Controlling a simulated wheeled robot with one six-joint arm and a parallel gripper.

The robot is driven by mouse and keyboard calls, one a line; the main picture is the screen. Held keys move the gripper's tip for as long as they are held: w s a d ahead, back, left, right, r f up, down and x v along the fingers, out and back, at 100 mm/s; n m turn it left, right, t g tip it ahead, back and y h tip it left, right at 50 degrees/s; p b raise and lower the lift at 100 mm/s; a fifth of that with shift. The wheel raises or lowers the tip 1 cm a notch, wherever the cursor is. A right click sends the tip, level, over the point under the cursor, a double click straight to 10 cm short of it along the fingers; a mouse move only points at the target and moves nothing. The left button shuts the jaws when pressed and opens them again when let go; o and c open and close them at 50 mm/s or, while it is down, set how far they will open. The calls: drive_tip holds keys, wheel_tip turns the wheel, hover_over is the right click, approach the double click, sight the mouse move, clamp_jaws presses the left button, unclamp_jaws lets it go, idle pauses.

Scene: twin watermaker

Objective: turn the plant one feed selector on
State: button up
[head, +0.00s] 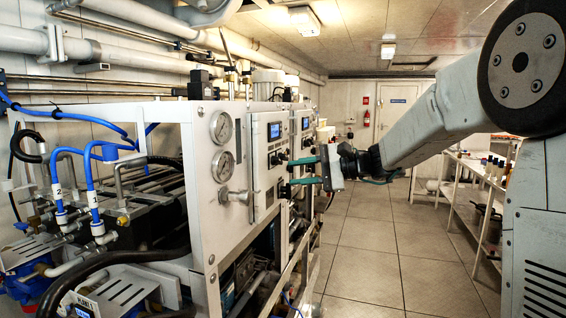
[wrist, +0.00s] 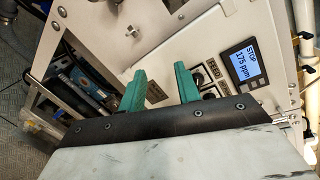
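The watermaker's white control panel (head: 262,170) faces the aisle in the head view, with a lit blue display (head: 274,130) and dark selector knobs (head: 275,159) below it. In the wrist view the display (wrist: 244,66) reads STOP, 175 ppm. A dark knob (wrist: 199,75) shows just right of the right finger, partly hidden by it. I cannot tell which selector is the plant one feed. My gripper (head: 302,170) has teal fingers pointing at the panel near the knobs. In the wrist view my gripper (wrist: 160,77) is open, with a gap between its fingers and nothing held.
Two round gauges (head: 221,126) and a valve handle (head: 236,195) stick out on the left side panel. A second display (head: 305,123) sits farther along. The tiled floor aisle (head: 370,235) is clear. A shelf with bottles (head: 490,170) stands at the right.

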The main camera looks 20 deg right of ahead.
sight(280, 161)
drive_tip(key=w+d+m+t, duration=0.2)
drive_tip(key=w+d+t, duration=0.15)
drive_tip(key=w, duration=0.25)
drive_tip(key=shift+g+y, duration=0.3)
drive_tip(key=shift+g, duration=0.05)
drive_tip(key=x, duration=0.6)
drive_tip(key=shift+w+a+r, duration=0.15)
drive_tip(key=shift+w+r, duration=0.2)
drive_tip(key=shift+r, duration=0.05)
drive_tip(key=c, duration=0.7)
